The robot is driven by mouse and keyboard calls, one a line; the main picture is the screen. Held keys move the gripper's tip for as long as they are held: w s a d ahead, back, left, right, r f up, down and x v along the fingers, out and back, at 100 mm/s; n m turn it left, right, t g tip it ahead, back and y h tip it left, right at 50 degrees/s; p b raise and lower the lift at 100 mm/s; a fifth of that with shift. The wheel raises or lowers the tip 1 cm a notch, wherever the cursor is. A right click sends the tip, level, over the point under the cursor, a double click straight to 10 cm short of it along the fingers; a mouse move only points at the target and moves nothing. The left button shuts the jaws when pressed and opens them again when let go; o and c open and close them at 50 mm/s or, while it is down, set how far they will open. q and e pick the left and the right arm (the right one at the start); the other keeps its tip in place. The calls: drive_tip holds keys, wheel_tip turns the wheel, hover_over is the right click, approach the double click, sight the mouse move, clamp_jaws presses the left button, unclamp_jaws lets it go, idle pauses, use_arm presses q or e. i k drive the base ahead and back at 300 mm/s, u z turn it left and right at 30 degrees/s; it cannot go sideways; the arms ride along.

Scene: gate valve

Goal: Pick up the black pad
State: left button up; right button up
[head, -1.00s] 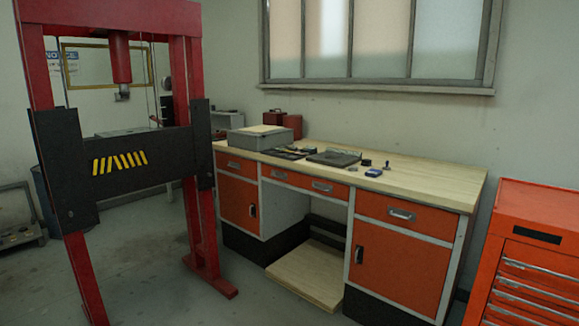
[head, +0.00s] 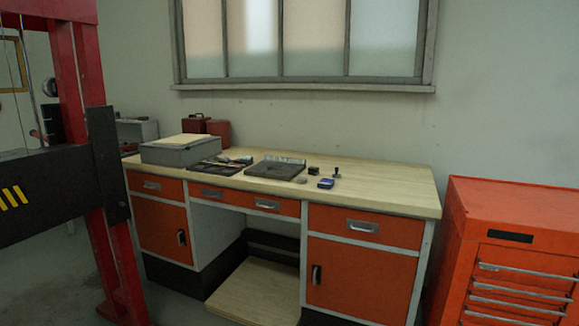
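Several dark items lie on the wooden top of the workbench (head: 400,197). A small black block (head: 314,171) lies right of the middle, beside a small dark stamp-like upright piece (head: 336,172) and a blue item (head: 326,184). A larger flat dark slab (head: 272,169) lies to their left. At this size I cannot tell for certain which one is the black pad. Neither of my grippers is in view.
A grey box (head: 180,151) and a dark tray with tools (head: 221,166) stand on the bench's left part. A red press frame (head: 77,100) stands at the left, an orange tool cabinet (head: 510,250) at the right. The bench top's right end is clear.

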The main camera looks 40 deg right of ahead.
sight(314, 171)
drive_tip(key=z, duration=0.25)
drive_tip(key=i, duration=2.15)
drive_tip(key=z, duration=1.75)
drive_tip(key=i, duration=0.95)
drive_tip(key=z, duration=1)
